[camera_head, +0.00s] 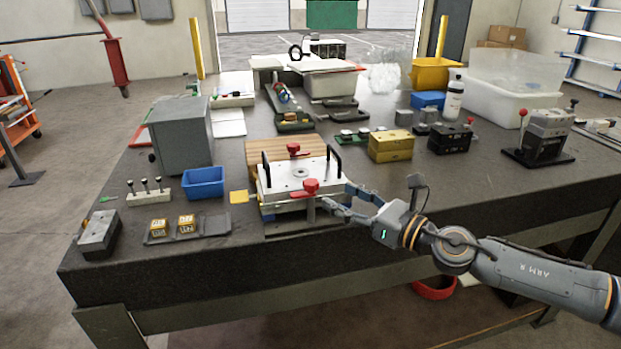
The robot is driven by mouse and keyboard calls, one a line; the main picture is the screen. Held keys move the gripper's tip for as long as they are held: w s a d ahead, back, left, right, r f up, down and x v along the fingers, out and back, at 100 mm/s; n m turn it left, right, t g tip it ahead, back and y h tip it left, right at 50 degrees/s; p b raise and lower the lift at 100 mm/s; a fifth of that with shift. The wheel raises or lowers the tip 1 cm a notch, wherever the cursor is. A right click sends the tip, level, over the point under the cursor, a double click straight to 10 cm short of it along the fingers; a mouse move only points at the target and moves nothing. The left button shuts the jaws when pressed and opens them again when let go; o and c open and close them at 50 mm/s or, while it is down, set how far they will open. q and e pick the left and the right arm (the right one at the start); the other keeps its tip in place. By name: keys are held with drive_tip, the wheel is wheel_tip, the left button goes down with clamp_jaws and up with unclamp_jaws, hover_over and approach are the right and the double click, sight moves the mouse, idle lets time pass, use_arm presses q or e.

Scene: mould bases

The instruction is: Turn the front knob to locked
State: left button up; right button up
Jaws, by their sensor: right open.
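The mould base (276,180) sits near the front edge of the dark workbench, with a pale top plate and black handles. Its front red knob (311,187) is on the plate's front side, and a second red knob (293,149) is at the back. My right gripper (340,199) is open, its fingers just right of the front knob and the plate's front right corner. I cannot tell if a fingertip touches the knob or the plate. The front knob's lock marking is too small to read. My left gripper is not in view.
A blue bin (203,182), a grey box (181,135) and a dark tray with yellow blocks (214,226) stand to the left. A yellow box (390,146) and a black box (449,139) stand to the right. The bench's front right is bare.

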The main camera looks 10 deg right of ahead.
sight(318, 185)
drive_tip(key=x, duration=0.9)
drive_tip(key=shift+w+a+p, duration=0.1)
drive_tip(key=shift+w+p, duration=0.05)
drive_tip(key=shift+p, duration=0.2)
drive_tip(key=c, duration=1.2)
